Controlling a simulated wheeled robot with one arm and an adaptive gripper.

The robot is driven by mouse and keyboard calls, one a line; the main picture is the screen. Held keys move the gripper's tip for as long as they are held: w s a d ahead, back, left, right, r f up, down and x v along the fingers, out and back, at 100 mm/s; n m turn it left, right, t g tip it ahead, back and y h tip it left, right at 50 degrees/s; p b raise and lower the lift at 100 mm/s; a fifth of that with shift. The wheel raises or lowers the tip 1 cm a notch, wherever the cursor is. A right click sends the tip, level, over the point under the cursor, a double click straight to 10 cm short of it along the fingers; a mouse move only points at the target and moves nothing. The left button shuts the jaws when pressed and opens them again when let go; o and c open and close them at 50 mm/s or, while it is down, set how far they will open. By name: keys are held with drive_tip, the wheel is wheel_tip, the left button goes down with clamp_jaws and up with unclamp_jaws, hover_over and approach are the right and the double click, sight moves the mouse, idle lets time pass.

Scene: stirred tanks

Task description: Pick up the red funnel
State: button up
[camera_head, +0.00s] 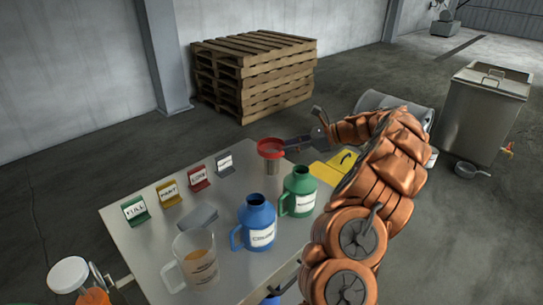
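The red funnel (270,146) is at the far right part of the grey table, with its round red rim facing up. A greyish, see-through lower part shows under the rim. My gripper (288,143) is just right of the funnel, at about rim height, with its dark fingers pointing left at it. The fingertips are very close to the rim. I cannot tell whether they touch it, or whether the fingers are open or closed.
A green jug (298,192), a blue jug (257,222) and a clear pitcher with amber liquid (195,262) stand along the table (226,190). Several coloured label stands, including a green one (135,211), line its left side. A yellow item (328,168) lies beyond the green jug.

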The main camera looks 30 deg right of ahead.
sight(271, 158)
drive_tip(key=shift+w+d+p+x, duration=0.1)
drive_tip(key=shift+p+x, duration=0.2)
drive_tip(key=shift+x, duration=1.6)
drive_tip(key=shift+w+d+p+x, duration=0.15)
drive_tip(key=shift+p+x, duration=0.1)
drive_tip(key=shift+x, duration=1.6)
drive_tip(key=shift+f, duration=0.1)
drive_tip(key=shift+c, duration=0.4)
clamp_jaws()
